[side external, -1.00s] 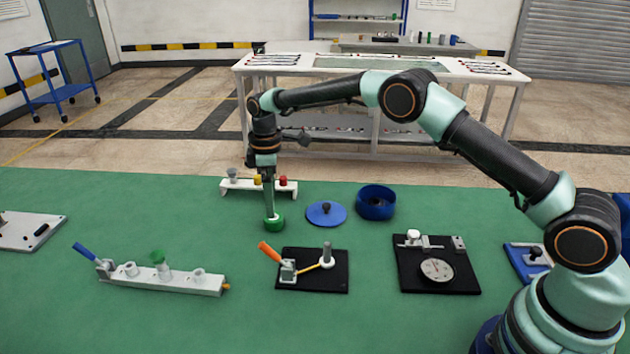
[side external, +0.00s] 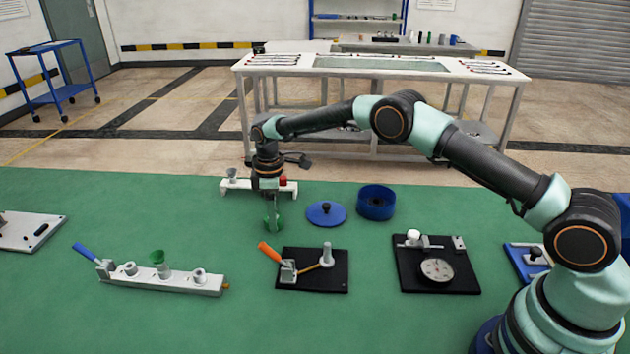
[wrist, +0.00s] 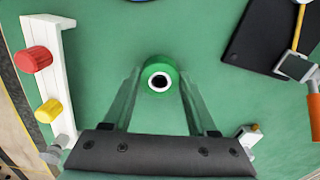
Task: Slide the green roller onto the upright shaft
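The green roller (wrist: 172,68) stands on the green mat in the middle of the wrist view, its pale-ringed bore facing up. My gripper (side external: 272,222) points down over it with a finger on either side; the fingers hide much of the roller in the side view. In the wrist view the gripper (wrist: 160,85) has its fingertips close against the roller's sides, and I cannot tell whether they press on it. The grey upright shaft (side external: 327,251) stands on a black plate (side external: 318,282), right of and nearer the side camera than my gripper. I cannot make out the shaft in the wrist view.
An orange-handled lever (side external: 270,253) stands on the same plate, left of the shaft. A white rack (side external: 236,187) with red and yellow knobs is close behind my gripper. A blue lid (side external: 335,217) and a blue round container (side external: 376,204) lie to the right. The mat at front left holds a white rail (side external: 180,281).

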